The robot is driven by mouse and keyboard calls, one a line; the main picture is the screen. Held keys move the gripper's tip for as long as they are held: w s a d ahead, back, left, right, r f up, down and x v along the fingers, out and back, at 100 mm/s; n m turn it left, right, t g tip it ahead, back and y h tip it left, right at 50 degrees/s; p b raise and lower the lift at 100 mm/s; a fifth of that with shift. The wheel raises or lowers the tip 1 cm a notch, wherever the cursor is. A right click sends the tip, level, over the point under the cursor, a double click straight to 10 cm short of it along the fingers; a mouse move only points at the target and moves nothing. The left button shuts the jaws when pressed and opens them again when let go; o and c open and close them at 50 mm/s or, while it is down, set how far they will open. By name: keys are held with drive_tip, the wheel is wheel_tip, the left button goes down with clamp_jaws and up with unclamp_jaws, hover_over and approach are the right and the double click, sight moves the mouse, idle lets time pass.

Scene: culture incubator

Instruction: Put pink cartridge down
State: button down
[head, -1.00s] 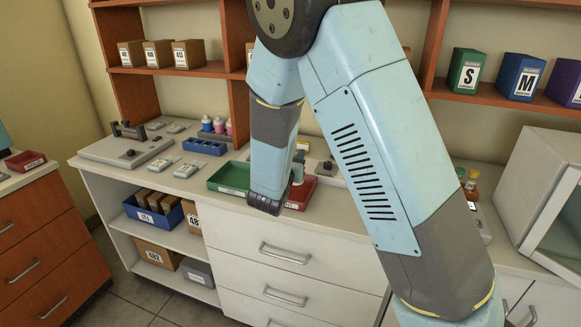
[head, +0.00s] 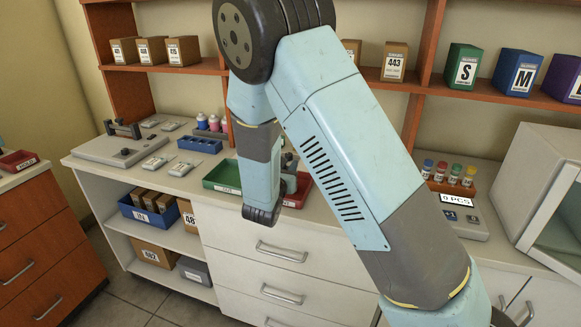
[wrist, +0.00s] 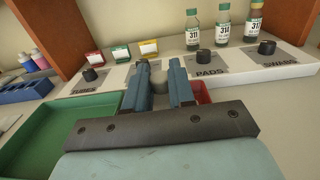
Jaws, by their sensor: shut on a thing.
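My gripper (wrist: 159,68) is shut in the wrist view, with its two blue fingers a little apart around a small pale grey thing, apparently the end of the pink cartridge (wrist: 158,80). No pink shows on it, and the rest is hidden by the fingers. The fingers are over or beside the red tray (wrist: 203,92), which is mostly covered by them; I cannot tell whether the held thing touches it. In the head view my arm hides most of the gripper, beside the red tray (head: 299,190).
A green tray (head: 213,186) is left of the red one. Behind them is a white board labelled PADS (wrist: 212,80) with dark knobs and bottles. A counting scale (head: 462,216) is at the right.

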drive_tip(key=c, duration=0.9)
unclamp_jaws()
drive_tip(key=v, duration=1.2)
drive_tip(key=s+d+r+m+g+h, duration=0.2)
drive_tip(key=s+d+r+m+g, duration=0.15)
drive_tip(key=d+m, duration=0.35)
drive_tip(key=s+d+r+m+g+h, duration=0.15)
drive_tip(key=d+r+m+g, duration=0.3)
drive_tip(key=d, duration=0.55)
drive_tip(key=s+d+r+m+g+h, duration=0.2)
drive_tip(key=s+d+r+m+g, duration=0.1)
drive_tip(key=d+m+g, duration=0.4)
drive_tip(key=shift+s+d+r+m+t+y, duration=0.4)
drive_tip(key=shift+s+r+m+t+y, duration=0.2)
drive_tip(key=shift+s+r+m+y, duration=1.5)
drive_tip(key=shift+s+d+r+m+t+y, duration=0.5)
drive_tip(key=shift+s+r+m+y, duration=1)
drive_tip(key=shift+s+m, duration=1.15)
drive_tip(key=shift+s+d+r+m+t+y, duration=0.25)
drive_tip(key=shift+s+r+m+t+y, duration=0.45)
drive_tip(key=shift+s+r+m+y, duration=1.25)
drive_tip(key=shift+s+f, duration=0.45)
drive_tip(key=shift+s, duration=0.2)
